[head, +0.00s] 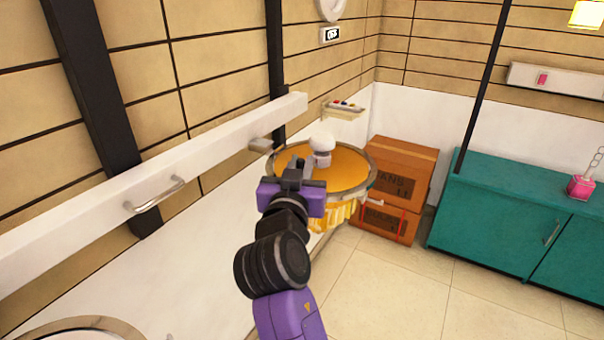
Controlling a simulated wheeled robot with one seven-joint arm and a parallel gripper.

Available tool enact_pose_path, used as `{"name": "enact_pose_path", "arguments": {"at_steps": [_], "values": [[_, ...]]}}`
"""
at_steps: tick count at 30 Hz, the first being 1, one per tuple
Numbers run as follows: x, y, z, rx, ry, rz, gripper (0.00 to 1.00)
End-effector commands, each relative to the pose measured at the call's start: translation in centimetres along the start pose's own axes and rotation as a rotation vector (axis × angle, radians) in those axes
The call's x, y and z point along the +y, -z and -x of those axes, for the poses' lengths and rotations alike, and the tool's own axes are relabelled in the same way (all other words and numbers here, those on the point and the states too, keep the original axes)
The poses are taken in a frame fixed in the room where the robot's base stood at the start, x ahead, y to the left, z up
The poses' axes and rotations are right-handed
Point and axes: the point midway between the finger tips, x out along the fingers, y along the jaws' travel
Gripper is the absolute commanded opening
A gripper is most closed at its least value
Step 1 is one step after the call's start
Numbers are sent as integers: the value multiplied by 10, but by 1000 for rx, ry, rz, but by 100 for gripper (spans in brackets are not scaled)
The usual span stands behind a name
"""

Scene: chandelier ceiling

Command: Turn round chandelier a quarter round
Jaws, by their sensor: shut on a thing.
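The round chandelier (348,170) is in the middle of the head view. It has an orange top, a metal rim and yellow pieces hanging below. A white rounded fitting (321,145) stands on its top. My gripper (295,167) reaches over the near left part of the chandelier and is shut on it. My wrist hides the near left rim and the exact place of contact.
A white beam (150,185) with a metal handle runs along the left wall. Cardboard boxes (400,165) stand behind the chandelier. The tiled floor (400,285) at lower right is clear.

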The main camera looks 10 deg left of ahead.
Motion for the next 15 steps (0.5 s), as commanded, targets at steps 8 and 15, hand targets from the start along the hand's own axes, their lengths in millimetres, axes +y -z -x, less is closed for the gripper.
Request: {"name": "enact_pose_path", "arguments": {"at_steps": [8, 15], "values": [[3, -1, -2, -3, -8, 0, 0], [3, -1, -1, -3, -7, 0, 38]]}}
